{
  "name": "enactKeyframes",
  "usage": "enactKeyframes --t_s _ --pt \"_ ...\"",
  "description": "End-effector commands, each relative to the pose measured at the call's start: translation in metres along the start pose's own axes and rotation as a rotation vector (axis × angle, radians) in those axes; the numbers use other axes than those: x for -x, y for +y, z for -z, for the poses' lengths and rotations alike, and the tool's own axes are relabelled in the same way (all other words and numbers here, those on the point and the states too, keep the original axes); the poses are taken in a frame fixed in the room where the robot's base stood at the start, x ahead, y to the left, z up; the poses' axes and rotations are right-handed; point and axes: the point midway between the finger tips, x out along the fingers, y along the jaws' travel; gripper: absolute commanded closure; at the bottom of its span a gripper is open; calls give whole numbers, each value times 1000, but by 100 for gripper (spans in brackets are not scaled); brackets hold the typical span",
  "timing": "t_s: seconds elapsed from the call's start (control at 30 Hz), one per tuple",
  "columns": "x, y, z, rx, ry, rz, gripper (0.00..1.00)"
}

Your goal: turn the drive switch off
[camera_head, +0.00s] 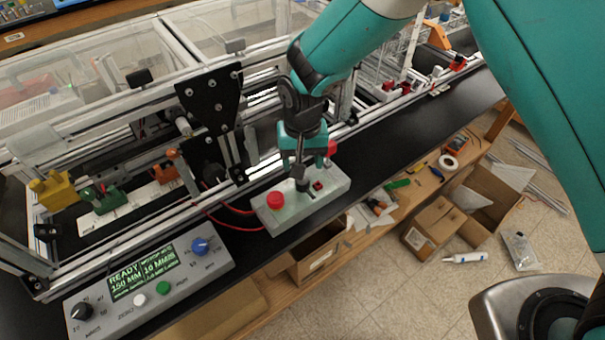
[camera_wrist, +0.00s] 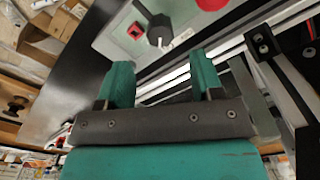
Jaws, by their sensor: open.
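A grey control box (camera_head: 335,189) sits on the black bench top, below my gripper. It carries a red round button (camera_head: 275,200), a black knob-like switch and a small red square piece (camera_head: 319,186). The wrist view shows the black switch (camera_wrist: 159,32) with a pale lever or pointer, the red square piece (camera_wrist: 136,30) and part of the red button (camera_wrist: 212,3). I cannot read a label that names the drive switch. My gripper (camera_wrist: 161,72) is open and empty, with its teal fingers apart. It hangs over the box, and the black switch shows beyond the gap between the fingers.
A grey panel (camera_head: 215,262) with a lit display reading READY stands at the front left. The aluminium extrusion frame (camera_head: 350,128) runs behind the box. Red cables (camera_head: 235,225) leave the box on its left. Open cardboard boxes (camera_head: 432,226) lie below the bench.

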Motion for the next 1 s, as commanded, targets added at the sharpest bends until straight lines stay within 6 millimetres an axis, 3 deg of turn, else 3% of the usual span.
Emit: enactKeyframes --t_s 0.2,0.33,0.5,0.77,1.0 --pt "-43 1 -1 1 -3 -1 40" --pt "-61 0 0 1 -1 0 40" --pt "-72 0 0 1 0 1 40" --pt "-74 0 0 1 1 2 40" --pt "-74 0 0 1 1 1 89"
